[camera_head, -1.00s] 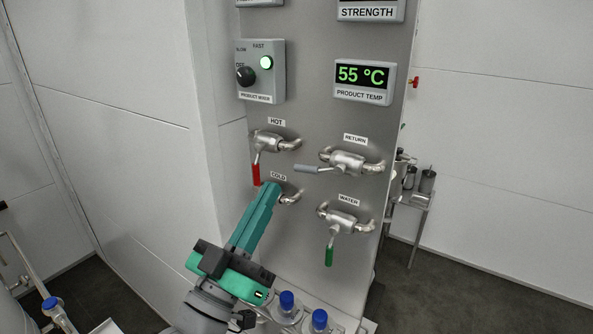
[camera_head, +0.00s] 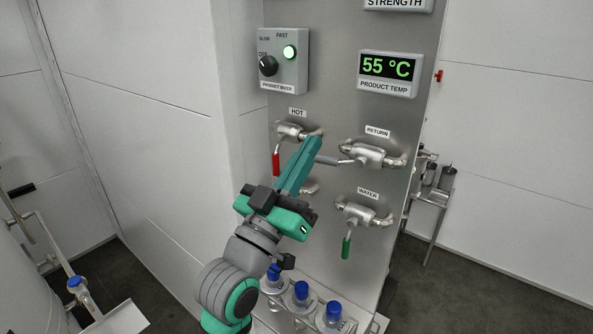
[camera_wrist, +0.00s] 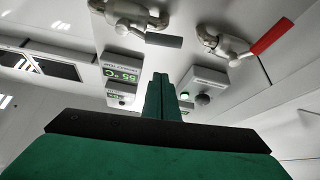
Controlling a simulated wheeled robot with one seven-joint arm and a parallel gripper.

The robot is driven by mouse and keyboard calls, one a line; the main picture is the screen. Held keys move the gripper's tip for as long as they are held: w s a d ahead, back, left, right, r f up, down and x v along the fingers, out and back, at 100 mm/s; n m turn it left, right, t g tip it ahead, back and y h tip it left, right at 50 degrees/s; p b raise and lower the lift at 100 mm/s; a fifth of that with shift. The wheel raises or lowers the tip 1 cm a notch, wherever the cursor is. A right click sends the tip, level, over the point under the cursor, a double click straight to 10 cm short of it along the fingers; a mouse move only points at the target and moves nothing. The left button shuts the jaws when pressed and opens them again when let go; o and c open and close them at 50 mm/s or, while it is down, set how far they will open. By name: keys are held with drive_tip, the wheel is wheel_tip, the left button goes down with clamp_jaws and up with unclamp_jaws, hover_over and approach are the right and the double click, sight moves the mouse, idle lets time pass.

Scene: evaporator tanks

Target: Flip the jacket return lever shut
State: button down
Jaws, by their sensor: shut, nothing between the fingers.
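The return valve (camera_head: 370,155) sits on the grey panel under the RETURN label. Its grey lever (camera_head: 328,160) points left, roughly level. In the wrist view the grey lever (camera_wrist: 163,40) shows at the top, level and to the right of its valve body. My green gripper (camera_head: 314,142) is shut and empty. In the head view its tip is just left of the grey lever's free end, between the hot and return valves. In the wrist view the fingers (camera_wrist: 160,80) appear below the lever with a gap in the picture. I cannot tell whether they touch.
The hot valve's red lever (camera_head: 276,164) hangs down to the left of my gripper. The water valve's green lever (camera_head: 346,248) hangs down below. The cold valve is mostly hidden by my arm. Blue-capped bottles (camera_head: 301,291) stand low in front. The panel reads 55 °C.

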sight(338, 161)
drive_tip(key=shift+w+d+f, duration=0.45)
drive_tip(key=shift+d+f, duration=0.05)
drive_tip(key=shift+f, duration=0.25)
drive_tip(key=shift+w+d+f, duration=0.45)
drive_tip(key=shift+f, duration=0.3)
